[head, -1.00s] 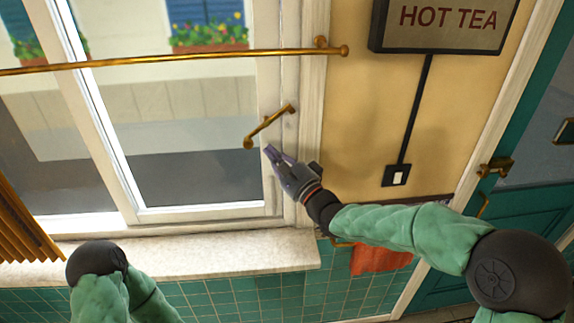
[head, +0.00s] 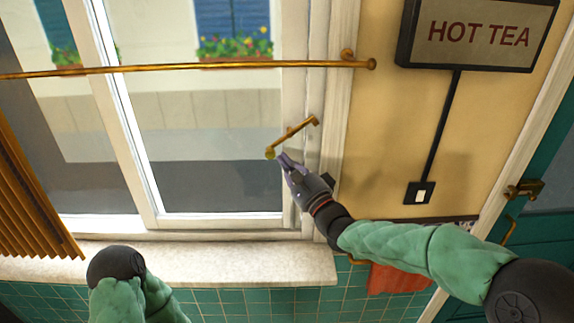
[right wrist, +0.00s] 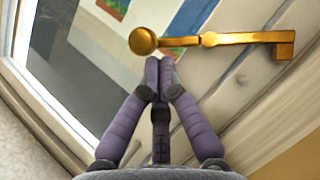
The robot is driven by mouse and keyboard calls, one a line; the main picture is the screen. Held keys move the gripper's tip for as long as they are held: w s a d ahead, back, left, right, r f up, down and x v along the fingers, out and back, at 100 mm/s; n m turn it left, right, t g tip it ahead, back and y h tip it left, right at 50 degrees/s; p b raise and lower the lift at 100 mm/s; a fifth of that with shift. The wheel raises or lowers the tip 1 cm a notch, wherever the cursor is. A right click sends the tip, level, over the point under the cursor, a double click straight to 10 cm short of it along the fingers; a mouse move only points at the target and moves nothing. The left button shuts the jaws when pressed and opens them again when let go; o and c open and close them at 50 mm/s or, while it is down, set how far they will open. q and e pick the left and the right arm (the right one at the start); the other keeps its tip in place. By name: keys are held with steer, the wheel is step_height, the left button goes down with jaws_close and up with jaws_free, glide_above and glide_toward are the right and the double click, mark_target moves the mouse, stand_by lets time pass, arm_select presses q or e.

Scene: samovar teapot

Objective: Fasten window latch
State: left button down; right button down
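The brass window latch (head: 292,137) is on the right upright of the white window frame (head: 305,90). In the head view its handle slants from a pivot at upper right down to a round knob at lower left, over the glass edge. In the right wrist view the latch (right wrist: 230,39) lies across the top, knob at left. My right gripper (head: 284,158) is just below the knob. In the right wrist view my right gripper's fingertips (right wrist: 159,66) are together with nothing between them, close to the knob; contact cannot be told. My left gripper is out of view.
A brass curtain rod (head: 200,67) crosses above the latch. The pale window sill (head: 230,264) runs below. A black switch (head: 420,192) and the HOT TEA sign (head: 478,35) are on the wall at right. An orange cloth (head: 395,278) hangs below my right forearm.

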mark_target(273, 152)
steer(key=shift+a+m+t+b, duration=0.5)
steer(key=shift+m+b, duration=0.5)
steer(key=shift+b, duration=0.5)
steer(key=m+t+h+b, duration=0.1)
steer(key=m+b, duration=0.1)
steer(key=a+m+t+b, duration=0.1)
steer(key=m+b, duration=0.1)
steer(key=b, duration=0.1)
steer(key=m+t+h+b, duration=0.1)
steer(key=b, duration=0.2)
steer(key=shift+a+r+m+h, duration=0.25)
steer(key=shift+r+m+h, duration=0.05)
steer(key=shift+r+m, duration=0.1)
steer(key=shift+r+m+t+b, duration=0.15)
steer(key=shift+m+t+b, duration=0.15)
steer(key=shift+m+t, duration=0.1)
steer(key=shift+a+r+b, duration=0.25)
steer(key=shift+r+b, duration=0.1)
steer(key=shift+b, duration=0.4)
